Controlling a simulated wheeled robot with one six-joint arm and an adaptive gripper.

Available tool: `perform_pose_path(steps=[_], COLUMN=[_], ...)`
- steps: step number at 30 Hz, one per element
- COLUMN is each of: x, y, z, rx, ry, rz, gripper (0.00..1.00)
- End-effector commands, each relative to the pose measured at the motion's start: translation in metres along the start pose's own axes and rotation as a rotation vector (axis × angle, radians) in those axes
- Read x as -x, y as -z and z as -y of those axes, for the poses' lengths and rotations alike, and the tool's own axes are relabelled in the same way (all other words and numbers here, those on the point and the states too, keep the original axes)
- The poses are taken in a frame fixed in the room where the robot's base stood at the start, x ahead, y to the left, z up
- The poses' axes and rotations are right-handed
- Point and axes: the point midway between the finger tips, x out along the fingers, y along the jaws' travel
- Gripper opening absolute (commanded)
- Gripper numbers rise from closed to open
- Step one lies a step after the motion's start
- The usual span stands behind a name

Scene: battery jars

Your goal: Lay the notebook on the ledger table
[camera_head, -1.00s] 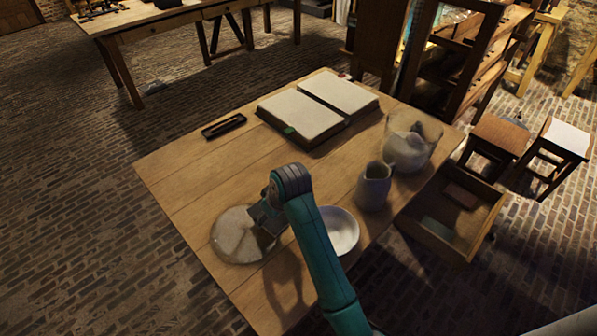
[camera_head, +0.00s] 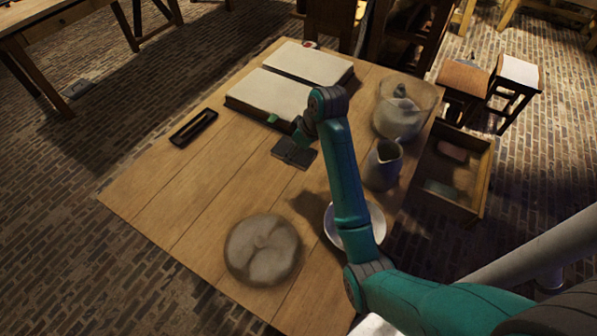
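The wooden table (camera_head: 175,205) fills the middle of the view and bears a large open book, apparently the ledger (camera_head: 268,94). A small dark flat rectangle (camera_head: 293,153), apparently the notebook, is just in front of the open book's near right corner. My gripper (camera_head: 302,138) is at its far edge, at the end of my teal arm. The fingers are too small and dark to make out, so I cannot tell whether they grip it, or whether it touches the tabletop.
A round pale lid-like disc (camera_head: 262,249), a white bowl (camera_head: 355,226), a grey jug (camera_head: 382,165) and a glass jar (camera_head: 404,106) stand on the table. A dark pen tray (camera_head: 194,128) lies left. An open drawer (camera_head: 455,188) juts out right. The table's left middle is clear.

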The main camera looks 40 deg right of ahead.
Motion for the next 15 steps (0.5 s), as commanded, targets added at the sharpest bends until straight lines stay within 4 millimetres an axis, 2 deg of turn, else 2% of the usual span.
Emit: perform_pose_path(steps=[2, 5, 12, 15], x=[0.005, -0.001, -0.038, -0.047], y=[-0.006, -0.012, -0.028, -0.030], z=[-0.009, -0.012, -0.012, -0.013], rx=[0.005, 0.008, 0.009, 0.011], ry=[0.001, 0.004, 0.005, 0.003], rz=[-0.002, -0.002, 0.000, -0.002], gripper=[0.37, 0.37, 0.37, 0.37])
